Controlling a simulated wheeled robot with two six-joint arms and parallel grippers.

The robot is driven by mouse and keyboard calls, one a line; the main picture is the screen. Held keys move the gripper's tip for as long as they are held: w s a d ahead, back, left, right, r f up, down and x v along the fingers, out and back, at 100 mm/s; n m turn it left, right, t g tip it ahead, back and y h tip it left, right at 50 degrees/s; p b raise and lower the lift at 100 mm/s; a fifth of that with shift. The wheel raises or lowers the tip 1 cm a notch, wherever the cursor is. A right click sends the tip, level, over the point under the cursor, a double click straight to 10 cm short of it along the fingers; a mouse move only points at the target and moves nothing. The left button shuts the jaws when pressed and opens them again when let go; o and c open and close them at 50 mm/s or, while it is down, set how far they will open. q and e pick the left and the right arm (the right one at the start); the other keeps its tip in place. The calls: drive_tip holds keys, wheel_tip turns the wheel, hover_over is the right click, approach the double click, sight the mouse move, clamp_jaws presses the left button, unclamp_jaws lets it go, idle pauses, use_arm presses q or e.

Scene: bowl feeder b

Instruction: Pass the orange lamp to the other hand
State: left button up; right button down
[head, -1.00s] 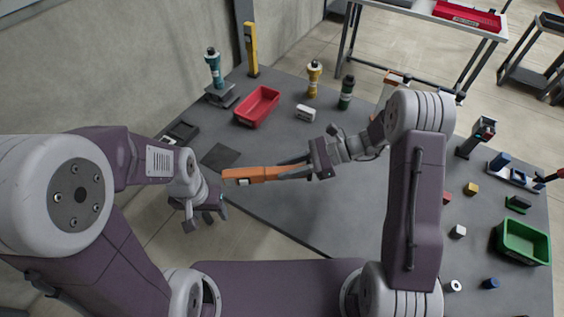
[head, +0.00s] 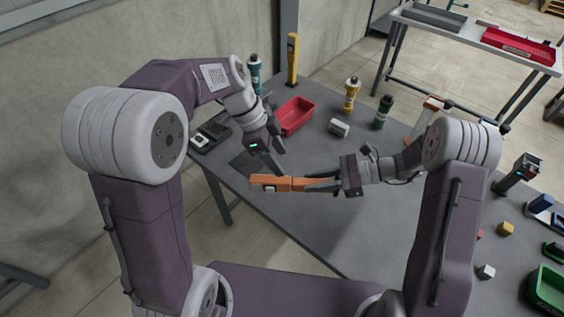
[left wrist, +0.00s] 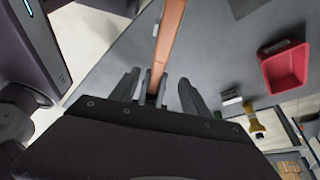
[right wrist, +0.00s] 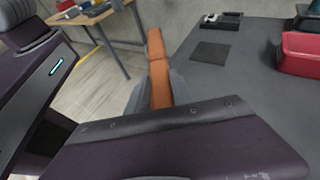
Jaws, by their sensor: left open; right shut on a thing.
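The orange lamp (head: 270,181) is a long, slim orange bar, held roughly level above the table's near edge. My right gripper (head: 322,185) is shut on its right part; in the right wrist view the lamp (right wrist: 157,65) sticks out beyond the fingers. My left gripper (head: 278,166) is open, pointing down just above the lamp's free left part. In the left wrist view the lamp (left wrist: 168,35) runs into the gap between the open fingers (left wrist: 158,85). I cannot tell whether they touch it.
The grey table (head: 310,225) is clear below the lamp. A red bin (head: 297,117), a white block (head: 339,128), and yellow (head: 351,95) and dark green (head: 383,112) bottle-like things stand behind. A yellow post (head: 292,60) stands at the back. A green bin (head: 546,290) is at the right.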

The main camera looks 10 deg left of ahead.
sight(293, 181)
use_arm(q)
drive_tip(key=x, duration=1.1)
drive_tip(key=shift+f, duration=0.2)
drive_tip(key=shift+c, duration=0.3)
clamp_jaws()
use_arm(e)
drive_tip(key=c, duration=1.1)
unclamp_jaws()
drive_tip(key=shift+o, duration=0.2)
